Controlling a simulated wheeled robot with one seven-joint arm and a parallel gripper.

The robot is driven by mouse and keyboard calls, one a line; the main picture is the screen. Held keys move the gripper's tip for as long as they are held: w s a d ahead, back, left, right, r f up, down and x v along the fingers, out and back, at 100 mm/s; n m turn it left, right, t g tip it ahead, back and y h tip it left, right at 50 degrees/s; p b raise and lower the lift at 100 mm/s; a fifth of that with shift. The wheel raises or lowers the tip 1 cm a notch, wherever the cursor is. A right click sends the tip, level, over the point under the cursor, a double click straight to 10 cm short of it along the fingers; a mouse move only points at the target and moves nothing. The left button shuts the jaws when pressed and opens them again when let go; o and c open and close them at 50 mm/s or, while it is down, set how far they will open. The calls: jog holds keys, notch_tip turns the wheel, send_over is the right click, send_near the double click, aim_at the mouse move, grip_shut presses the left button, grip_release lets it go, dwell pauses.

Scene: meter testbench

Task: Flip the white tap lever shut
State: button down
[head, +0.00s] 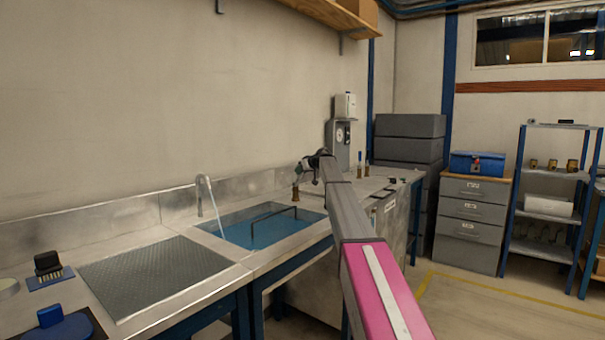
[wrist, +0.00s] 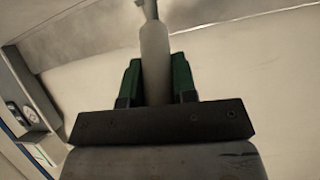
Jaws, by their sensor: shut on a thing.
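In the wrist view the white tap lever (wrist: 154,50) stands between the two green fingers of my gripper (wrist: 157,80), which is shut on it. Its lower part is hidden behind the dark gripper bar. In the head view my gripper (head: 303,167) is small and far off, over the bench beyond the sink. A short brass fitting (head: 296,193) stands just below it. The lever cannot be made out there.
A grey unit with a round gauge (head: 340,133) stands behind my gripper, with thin upright fittings (head: 360,160) to its right. A grey drawer cabinet (head: 473,222) bears a blue toolbox (head: 477,164). A ribbed drain board (head: 150,278) lies at the left.

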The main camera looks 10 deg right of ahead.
jog(key=w+a+g+h, duration=0.1)
jog(key=w+a+r+g+h, duration=0.1)
jog(key=shift+w+g, duration=0.1)
jog(key=shift+g, duration=0.2)
jog(key=shift+w+a+f+g+h, duration=0.15)
jog(key=shift+w+a+g+h, duration=0.5)
jog(key=shift+g+h, duration=0.35)
jog(key=c, duration=0.9)
grip_release()
jog(key=shift+s, duration=0.1)
jog(key=v, duration=1)
jog(key=shift+s+a+r, duration=0.1)
jog(key=shift+s+r, duration=0.1)
jog(key=shift+r, duration=0.15)
